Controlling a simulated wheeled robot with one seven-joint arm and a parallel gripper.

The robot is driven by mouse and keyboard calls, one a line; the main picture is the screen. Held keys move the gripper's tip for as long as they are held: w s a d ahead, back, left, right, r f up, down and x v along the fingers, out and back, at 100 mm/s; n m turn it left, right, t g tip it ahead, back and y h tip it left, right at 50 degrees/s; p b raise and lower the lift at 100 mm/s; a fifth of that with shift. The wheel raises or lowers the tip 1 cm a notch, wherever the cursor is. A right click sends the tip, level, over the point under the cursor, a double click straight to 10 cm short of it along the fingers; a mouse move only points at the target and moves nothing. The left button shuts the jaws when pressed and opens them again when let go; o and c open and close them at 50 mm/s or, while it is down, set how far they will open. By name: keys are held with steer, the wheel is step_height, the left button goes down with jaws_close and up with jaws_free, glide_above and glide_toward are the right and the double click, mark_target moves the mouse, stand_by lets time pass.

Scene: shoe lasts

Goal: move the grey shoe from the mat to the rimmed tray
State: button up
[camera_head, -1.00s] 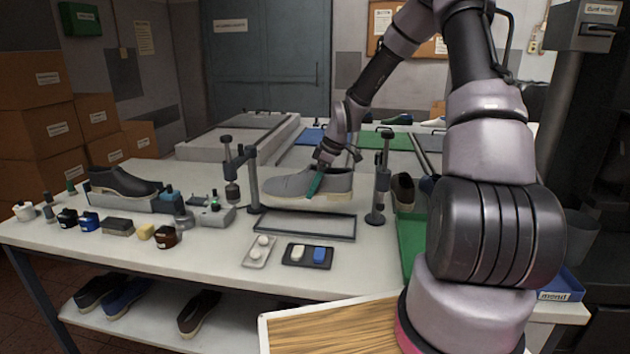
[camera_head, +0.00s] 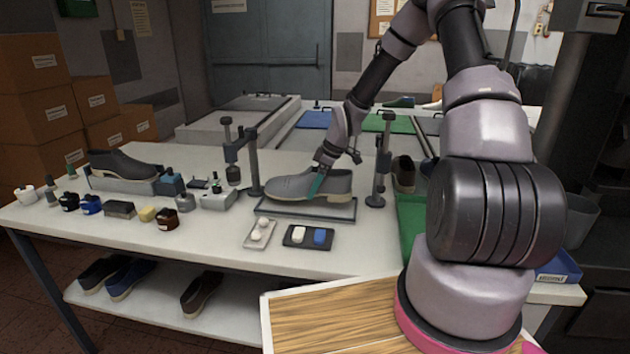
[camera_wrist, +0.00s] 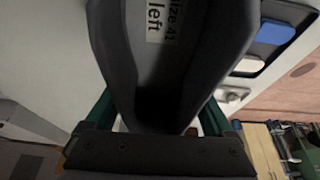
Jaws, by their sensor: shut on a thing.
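The grey shoe (camera_head: 285,186) is in my gripper (camera_head: 318,184), one teal finger showing against its near side. It is level, toe to the left, over the dark-edged rimmed tray (camera_head: 300,213). I cannot tell whether its sole touches the tray. In the wrist view the grey shoe (camera_wrist: 190,75) lies between the two teal fingers of my gripper (camera_wrist: 155,118). A label inside it reads "size 41 left". A green mat (camera_head: 411,240) lies to the right, partly hidden by my arm; I cannot tell if it is the task's mat.
Upright dark stands (camera_head: 250,160) (camera_head: 380,175) flank the tray on the left and right. In front are a small dark tray with a white and a blue block (camera_head: 319,236) and a white dish (camera_head: 260,234). A dark shoe (camera_head: 122,165) stands at the left.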

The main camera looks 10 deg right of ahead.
mark_target(315, 207)
steer(key=shift+f, duration=1.8)
steer(key=shift+f, duration=0.25)
steer(key=o, duration=1.4)
steer(key=shift+o, duration=0.2)
steer(key=v, duration=1)
steer(key=shift+d+r, duration=0.15)
steer(key=shift+r, duration=0.25)
